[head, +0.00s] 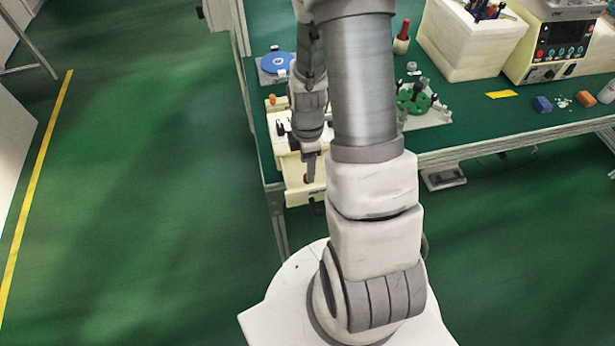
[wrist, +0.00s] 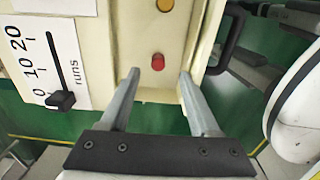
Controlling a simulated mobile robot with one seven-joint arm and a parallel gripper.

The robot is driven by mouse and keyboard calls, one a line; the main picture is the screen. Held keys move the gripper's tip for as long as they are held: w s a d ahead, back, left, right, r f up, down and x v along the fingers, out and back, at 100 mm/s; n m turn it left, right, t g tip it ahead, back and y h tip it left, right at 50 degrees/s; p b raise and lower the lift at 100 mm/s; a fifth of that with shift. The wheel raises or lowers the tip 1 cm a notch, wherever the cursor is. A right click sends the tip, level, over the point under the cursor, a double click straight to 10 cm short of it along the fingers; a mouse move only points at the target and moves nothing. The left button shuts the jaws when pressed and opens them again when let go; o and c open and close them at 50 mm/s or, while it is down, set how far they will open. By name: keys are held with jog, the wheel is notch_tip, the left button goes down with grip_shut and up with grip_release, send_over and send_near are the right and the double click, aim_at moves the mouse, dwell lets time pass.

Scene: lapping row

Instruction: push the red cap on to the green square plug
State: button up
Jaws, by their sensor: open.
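A small red round piece (wrist: 158,61) stands on the face of a cream box (wrist: 130,38) in the wrist view. I cannot tell whether it is the red cap or a button of the box. It also shows small in the head view (head: 307,178), beside my gripper (head: 311,172). In the wrist view my gripper (wrist: 158,73) is open, one finger on each side of the red piece and apart from it. Nothing is held. I cannot make out a green square plug in either view.
The box carries a black slider (wrist: 61,100) on a "runs" scale, a yellow button (wrist: 165,5) and a dark handle (wrist: 228,40). On the green bench are a blue disc (head: 277,62), a green round fixture (head: 413,98), a cream bin (head: 470,45) and a blue block (head: 542,104).

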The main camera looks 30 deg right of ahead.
jog(key=shift+w+d+f, duration=0.1)
jog(key=shift+w+f, duration=0.05)
jog(key=shift+f, duration=2.2)
grip_shut()
